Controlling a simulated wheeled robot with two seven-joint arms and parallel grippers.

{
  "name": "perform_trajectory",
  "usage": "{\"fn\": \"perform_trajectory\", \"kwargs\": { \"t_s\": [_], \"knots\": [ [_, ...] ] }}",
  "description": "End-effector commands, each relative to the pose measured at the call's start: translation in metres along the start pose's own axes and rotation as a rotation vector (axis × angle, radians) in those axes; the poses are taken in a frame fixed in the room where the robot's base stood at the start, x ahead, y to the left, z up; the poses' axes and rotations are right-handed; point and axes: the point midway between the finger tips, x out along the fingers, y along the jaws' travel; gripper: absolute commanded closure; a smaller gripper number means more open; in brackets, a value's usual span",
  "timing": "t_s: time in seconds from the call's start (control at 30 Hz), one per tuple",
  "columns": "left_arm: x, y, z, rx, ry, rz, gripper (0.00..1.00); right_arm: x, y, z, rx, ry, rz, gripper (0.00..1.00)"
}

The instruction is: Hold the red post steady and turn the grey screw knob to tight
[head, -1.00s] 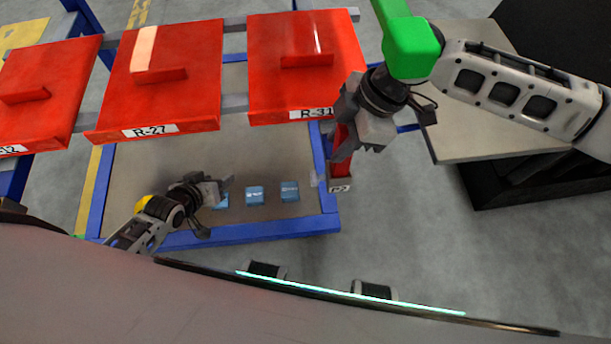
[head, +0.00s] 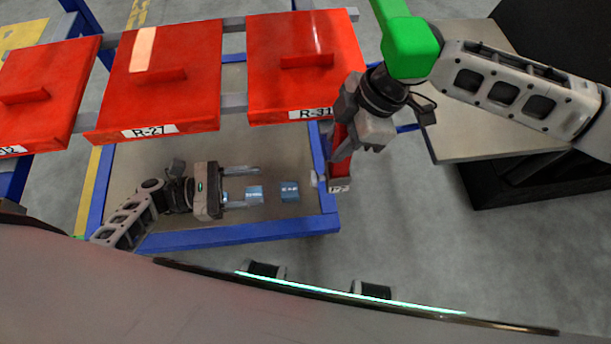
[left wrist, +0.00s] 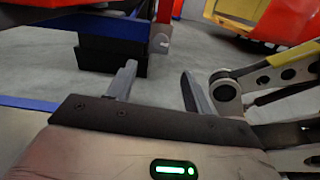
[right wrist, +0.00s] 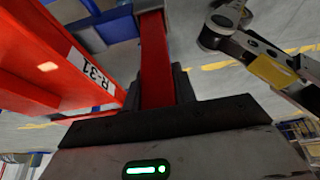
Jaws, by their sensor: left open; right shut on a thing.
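The red post (head: 341,160) hangs at the right end of the blue frame; its lower end carries a grey tagged piece. My right gripper (head: 346,138) is shut on the post, which also shows between its fingers in the right wrist view (right wrist: 156,60). The small grey screw knob (head: 314,179) sits just left of the post's lower end, and shows low on the post in the left wrist view (left wrist: 160,44). My left gripper (head: 257,187) is open and empty, fingers pointing right toward the knob, with a gap between them. Which way the knob is turned cannot be told.
Red panels (head: 160,75) marked R-27 and R-31 stand above the blue frame (head: 240,237). A grey-topped table (head: 495,130) is at the right. The floor right of the post is clear.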

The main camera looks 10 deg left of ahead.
Motion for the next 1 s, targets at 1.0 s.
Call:
{"fn": "perform_trajectory", "kwargs": {
  "t_s": [1.0],
  "knots": [
    [0.118, 0.000, 0.003, -0.003, -0.008, 0.000, 0.48, -0.001, 0.000, -0.001, -0.001, 0.001, 0.001, 1.00]
  ]
}}
